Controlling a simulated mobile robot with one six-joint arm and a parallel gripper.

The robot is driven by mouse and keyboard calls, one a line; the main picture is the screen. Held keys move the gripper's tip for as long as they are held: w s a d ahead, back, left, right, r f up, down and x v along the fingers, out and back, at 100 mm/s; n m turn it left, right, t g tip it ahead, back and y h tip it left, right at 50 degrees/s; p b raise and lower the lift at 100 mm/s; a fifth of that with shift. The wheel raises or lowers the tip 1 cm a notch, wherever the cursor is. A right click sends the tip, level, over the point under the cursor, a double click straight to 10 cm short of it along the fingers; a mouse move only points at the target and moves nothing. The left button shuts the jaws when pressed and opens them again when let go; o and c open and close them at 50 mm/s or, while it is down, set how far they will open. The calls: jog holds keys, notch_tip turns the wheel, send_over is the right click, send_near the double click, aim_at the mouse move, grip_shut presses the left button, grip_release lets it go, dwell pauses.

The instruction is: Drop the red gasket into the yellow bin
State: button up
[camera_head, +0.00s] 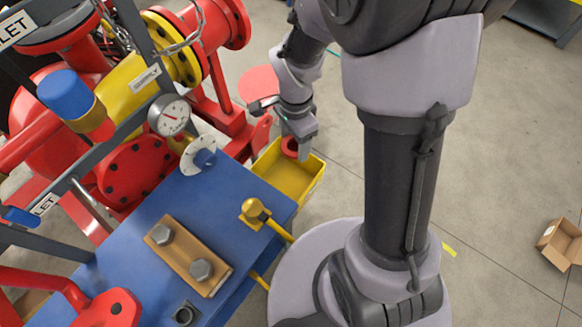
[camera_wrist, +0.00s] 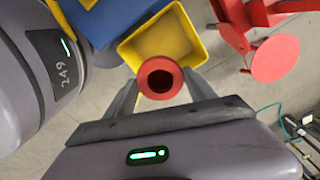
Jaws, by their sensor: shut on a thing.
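The red gasket (camera_wrist: 160,79) is a thick red ring with a dark hole. My gripper (camera_wrist: 160,92) is shut on it, with a finger at each side in the wrist view. In the head view the gasket (camera_head: 290,147) shows at the tip of my gripper (camera_head: 297,150). The yellow bin (camera_wrist: 197,50) is an open box with an empty-looking floor. In the head view the bin (camera_head: 311,184) stands beside the blue bench, and the gasket appears over its far part. The height between the gasket and the bin cannot be told.
The blue bench (camera_head: 215,208) carries a wooden block with bolts (camera_head: 190,255), a yellow-knobbed part (camera_head: 255,211) and a grey dial (camera_head: 199,155). Red pump pipes and a gauge (camera_head: 170,115) stand at left. A cardboard box (camera_head: 562,243) lies on the open floor at right.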

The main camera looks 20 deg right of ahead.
notch_tip(320, 180, down, 5)
jog(key=b, duration=0.3)
jog(key=shift+s+f+b, duration=0.1)
jog(key=shift+f+b, duration=0.05)
jog(key=shift+b, duration=0.15)
jog(key=o, duration=1.4)
jog(key=shift+o, duration=0.2)
notch_tip(320, 180, up, 18)
jog(key=p, duration=0.7)
jog(key=shift+f, duration=0.25)
